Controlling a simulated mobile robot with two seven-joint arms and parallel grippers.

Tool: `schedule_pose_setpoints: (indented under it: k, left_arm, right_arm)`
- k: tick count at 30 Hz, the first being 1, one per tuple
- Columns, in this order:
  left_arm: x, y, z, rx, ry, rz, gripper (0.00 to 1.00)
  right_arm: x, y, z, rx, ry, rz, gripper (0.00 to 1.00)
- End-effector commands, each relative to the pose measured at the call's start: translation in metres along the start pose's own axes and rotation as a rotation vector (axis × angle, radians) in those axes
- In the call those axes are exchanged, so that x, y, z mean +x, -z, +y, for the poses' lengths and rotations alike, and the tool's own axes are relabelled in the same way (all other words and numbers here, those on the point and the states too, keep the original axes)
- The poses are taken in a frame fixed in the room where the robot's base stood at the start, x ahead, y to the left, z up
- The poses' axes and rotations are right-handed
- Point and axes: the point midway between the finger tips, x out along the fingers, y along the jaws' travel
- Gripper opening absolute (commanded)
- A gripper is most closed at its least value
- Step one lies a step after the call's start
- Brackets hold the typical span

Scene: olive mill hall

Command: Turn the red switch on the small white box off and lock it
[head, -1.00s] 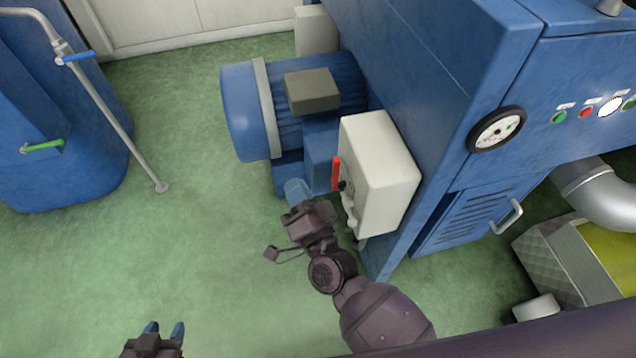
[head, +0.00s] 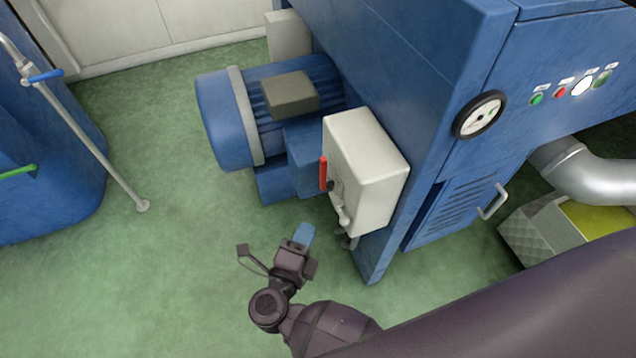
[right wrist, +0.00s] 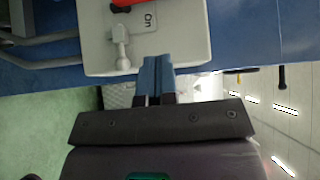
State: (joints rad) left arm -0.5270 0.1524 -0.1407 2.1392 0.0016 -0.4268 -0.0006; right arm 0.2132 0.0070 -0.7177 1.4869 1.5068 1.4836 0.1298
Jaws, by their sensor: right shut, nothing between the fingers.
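The small white box (head: 378,172) is fixed to the side of the blue machine. Its red switch (head: 323,174) is a bar standing upright on the left-facing front. Below the switch hangs a pale, small lever-like or lock-like part (head: 343,214); I cannot tell which. My right gripper (head: 305,234) is shut and empty, below and left of the box, apart from the switch. In the right wrist view, the shut blue fingers (right wrist: 156,72) lie in front of the box (right wrist: 190,30), near the pale part (right wrist: 122,48). An "On" label and the red switch's edge (right wrist: 122,3) show. My left gripper is out of view.
A blue motor (head: 225,115) stands behind and left of the box. A gauge (head: 479,114) and buttons are on the machine (head: 420,60). A pipe stand (head: 100,155) is at the left. The green floor (head: 150,270) between is clear.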

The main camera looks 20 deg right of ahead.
Motion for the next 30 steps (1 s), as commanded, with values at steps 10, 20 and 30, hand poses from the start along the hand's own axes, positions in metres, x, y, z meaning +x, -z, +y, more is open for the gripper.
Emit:
schedule_pose_setpoints:
  k: [10,20,30]
  left_arm:
    - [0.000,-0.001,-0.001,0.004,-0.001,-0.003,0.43]
    - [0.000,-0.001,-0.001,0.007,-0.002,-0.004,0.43]
    - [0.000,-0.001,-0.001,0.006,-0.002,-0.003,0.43]
  right_arm:
    - [0.000,0.009,-0.001,0.011,0.004,0.057,0.00]
    - [0.009,0.009,-0.001,0.012,0.006,0.055,0.00]
    - [0.063,0.012,-0.002,0.010,0.008,0.054,0.00]
